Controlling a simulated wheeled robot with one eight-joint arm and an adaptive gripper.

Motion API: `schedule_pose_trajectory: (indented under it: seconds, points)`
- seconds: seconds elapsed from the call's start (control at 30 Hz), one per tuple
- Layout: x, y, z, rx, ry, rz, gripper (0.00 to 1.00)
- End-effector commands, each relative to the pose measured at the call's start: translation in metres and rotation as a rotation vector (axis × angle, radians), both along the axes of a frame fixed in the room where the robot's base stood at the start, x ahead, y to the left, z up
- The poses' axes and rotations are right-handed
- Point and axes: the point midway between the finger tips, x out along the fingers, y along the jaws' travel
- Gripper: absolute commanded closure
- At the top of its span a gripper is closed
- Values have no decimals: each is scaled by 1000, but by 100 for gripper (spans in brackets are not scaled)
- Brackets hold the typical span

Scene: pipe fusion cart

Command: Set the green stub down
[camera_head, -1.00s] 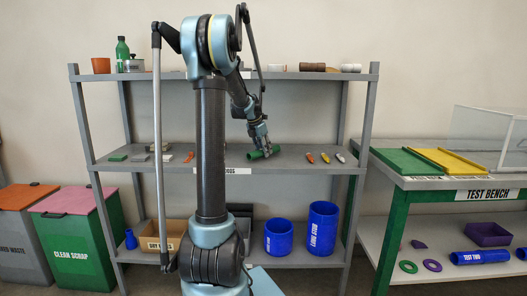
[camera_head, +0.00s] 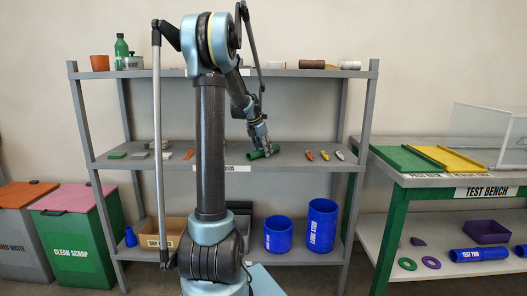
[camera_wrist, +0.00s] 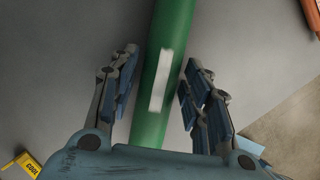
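The green stub (camera_head: 263,152) lies on its side on the grey middle shelf (camera_head: 290,160), near the shelf's front edge. My gripper (camera_head: 260,142) is right above it, pointing down. In the wrist view, the green stub (camera_wrist: 168,60) with a white patch runs lengthwise between the two fingers of my gripper (camera_wrist: 157,98). The fingers are spread, with a gap on the left side of the stub and a narrower one on the right. The near end of the stub is hidden behind the gripper body.
Orange and white small items (camera_head: 324,155) lie to the right on the same shelf. Green and grey blocks (camera_head: 117,155) lie on its left. Blue cylinders (camera_head: 278,235) stand on the bottom shelf. The test bench (camera_head: 480,181) with green and yellow trays is at the right.

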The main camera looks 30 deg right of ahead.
Motion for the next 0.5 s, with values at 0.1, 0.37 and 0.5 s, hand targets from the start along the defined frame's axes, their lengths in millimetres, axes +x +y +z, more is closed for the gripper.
schedule_pose_trajectory:
  seconds: [0.1, 0.37, 0.5]
  points:
    - [0, 0, 0, 0, 0, 0, 44]
    - [0, 1, 1, 0, 0, 0, 44]
    - [-1, 5, 13, 0, 0, 1, 44]
